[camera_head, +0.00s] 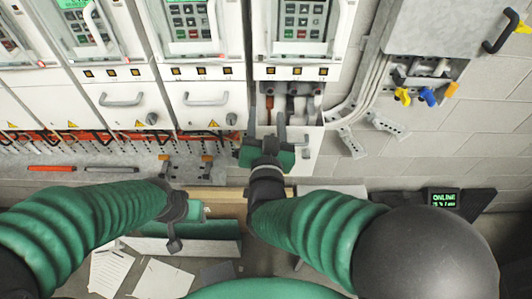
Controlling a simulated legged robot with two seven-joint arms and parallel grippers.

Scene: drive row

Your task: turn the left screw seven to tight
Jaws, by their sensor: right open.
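The open lower bay (320,128) of the rightmost drive cabinet shows several dark vertical fittings and an orange-red piece (269,104) at its left. The screws are too small to tell apart, so I cannot single out the left screw. My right gripper (267,122) is open, just in front of this bay, its two fingers pointing up at the fittings. The orange-red piece shows between the fingers, and I cannot tell whether anything touches. The gripper's body hides the bay's lower left. My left gripper (176,232) hangs low, left of centre, away from the cabinets; its jaw opening is unclear.
Closed drive cabinets with grey handles (207,99) line up to the left. Papers (160,278) lie at the bottom left. An open wall box (425,75) with yellow and blue parts hangs at the right, near brackets. A small green ONLINE display (443,199) stands lower right.

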